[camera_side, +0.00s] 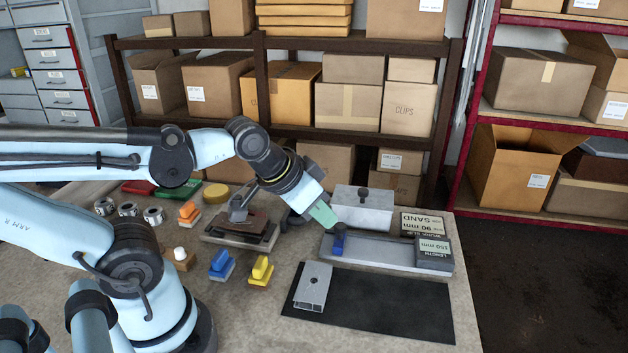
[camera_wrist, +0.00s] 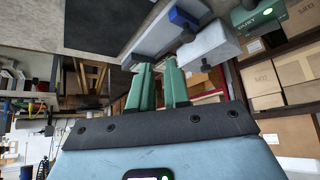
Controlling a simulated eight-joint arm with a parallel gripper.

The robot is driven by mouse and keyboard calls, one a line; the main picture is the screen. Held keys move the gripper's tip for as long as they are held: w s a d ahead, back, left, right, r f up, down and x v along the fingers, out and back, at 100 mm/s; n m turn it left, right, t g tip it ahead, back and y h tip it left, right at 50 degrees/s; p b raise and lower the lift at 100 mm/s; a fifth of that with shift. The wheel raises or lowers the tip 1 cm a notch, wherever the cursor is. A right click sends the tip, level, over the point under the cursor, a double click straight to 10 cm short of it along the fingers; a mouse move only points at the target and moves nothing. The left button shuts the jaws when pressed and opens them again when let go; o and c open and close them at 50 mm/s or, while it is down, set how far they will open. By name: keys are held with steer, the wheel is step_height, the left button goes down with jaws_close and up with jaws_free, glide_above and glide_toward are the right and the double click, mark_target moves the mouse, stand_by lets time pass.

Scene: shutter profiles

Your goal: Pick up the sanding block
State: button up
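No object can be told for certain as the sanding block. A small brown block with a white knob (camera_side: 182,257) stands on the bench at the left, a possible match. Near it are an orange-topped block (camera_side: 189,213), a blue-topped block (camera_side: 221,265) and a yellow-topped block (camera_side: 261,271). My gripper (camera_side: 325,221) is well to their right, above the left end of a grey metal tray (camera_side: 385,252), close to a blue knobbed part (camera_side: 339,240). In the wrist view the green fingertips (camera_wrist: 158,67) are apart with nothing seen between them.
A pale block with a dark knob (camera_side: 362,214) stands behind the tray. A grey metal profile (camera_side: 313,286) lies on a black mat (camera_side: 392,312), whose right part is clear. A dark clamp-like fixture (camera_side: 240,231) stands left of my gripper.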

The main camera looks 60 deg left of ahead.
steer(key=o, duration=0.9)
steer(key=n+g, duration=0.7)
steer(key=n, duration=0.2)
glide_above(260, 262)
steer(key=f, duration=0.2)
steer(key=shift+w+a+f, duration=0.1)
steer(key=shift+a+f, duration=0.05)
steer(key=shift+f, duration=1.2)
steer(key=shift+w+a+f, duration=0.1)
steer(key=shift+f, duration=1.2)
steer(key=shift+s+d+f, duration=0.1)
steer(key=shift+d+f, duration=0.05)
steer(key=shift+f, duration=0.8)
steer(key=shift+s+d+f, duration=0.1)
steer(key=shift+f, duration=1.9)
